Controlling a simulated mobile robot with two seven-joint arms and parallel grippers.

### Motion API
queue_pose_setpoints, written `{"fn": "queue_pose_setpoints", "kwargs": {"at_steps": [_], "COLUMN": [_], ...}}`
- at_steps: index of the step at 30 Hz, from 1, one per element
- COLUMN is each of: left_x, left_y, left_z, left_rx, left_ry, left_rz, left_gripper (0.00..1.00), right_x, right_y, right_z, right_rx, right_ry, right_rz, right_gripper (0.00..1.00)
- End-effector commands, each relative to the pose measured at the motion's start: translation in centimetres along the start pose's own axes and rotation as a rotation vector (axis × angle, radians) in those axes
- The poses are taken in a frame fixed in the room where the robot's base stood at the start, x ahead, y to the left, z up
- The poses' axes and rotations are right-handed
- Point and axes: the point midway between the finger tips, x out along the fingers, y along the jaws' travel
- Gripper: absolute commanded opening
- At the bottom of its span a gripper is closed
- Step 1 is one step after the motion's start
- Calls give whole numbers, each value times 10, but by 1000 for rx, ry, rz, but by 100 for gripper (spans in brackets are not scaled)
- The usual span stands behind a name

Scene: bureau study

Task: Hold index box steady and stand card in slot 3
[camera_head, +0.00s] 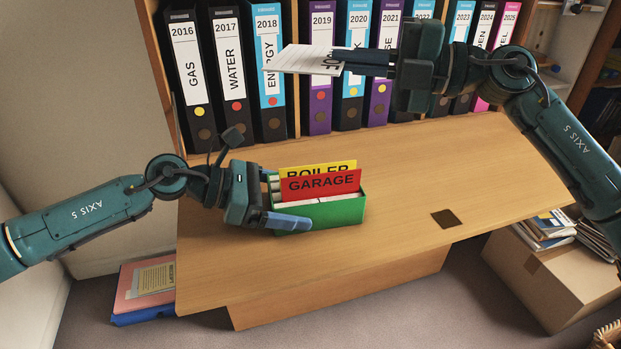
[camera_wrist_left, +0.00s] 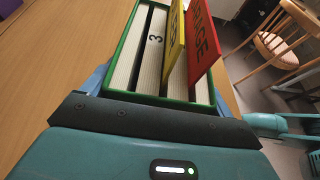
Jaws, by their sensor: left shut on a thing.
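The green index box (camera_head: 330,213) stands on the desk, with a yellow BOILER card (camera_head: 345,166) and a red GARAGE card (camera_head: 320,185) upright in it. My left gripper (camera_head: 281,200) is shut on the box from its left end, a blue finger along the near side. In the left wrist view the box (camera_wrist_left: 125,55) shows white dividers with dark gaps and a numeral 3 (camera_wrist_left: 155,40) left of the yellow card (camera_wrist_left: 177,42). My right gripper (camera_head: 348,60) is shut on a white card (camera_head: 300,60) with partly hidden black lettering, held flat, well above the desk and box.
A row of labelled binders (camera_head: 232,80) stands along the back of the desk (camera_head: 420,185), behind the held card. A dark square (camera_head: 445,218) lies right of the box. The desk around the box is clear. A cardboard box (camera_head: 545,270) stands on the floor at right.

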Motion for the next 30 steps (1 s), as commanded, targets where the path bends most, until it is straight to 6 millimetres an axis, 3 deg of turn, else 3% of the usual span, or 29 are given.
{"fn": "queue_pose_setpoints", "kwargs": {"at_steps": [5,8,15,21,25,30], "left_x": [0,0,0,0,0,0], "left_y": [0,0,0,0,0,0], "left_z": [0,0,0,0,0,0], "left_rx": [-1,-1,-1,-2,-2,-2], "left_ry": [0,0,0,0,0,0], "left_rz": [0,0,0,0,0,0], "left_gripper": [46,46,46,46,46,46], "right_x": [5,23,93,122,130,114], "right_y": [-1,-5,-28,-40,-42,-41], "right_z": [0,3,5,5,8,8], "right_rx": [-1,-3,-18,75,244,497], "right_ry": [9,38,-16,-257,-490,-698], "right_rz": [-12,-68,-441,-771,-1002,-1201], "right_gripper": [0,0,0,0,0,0]}}
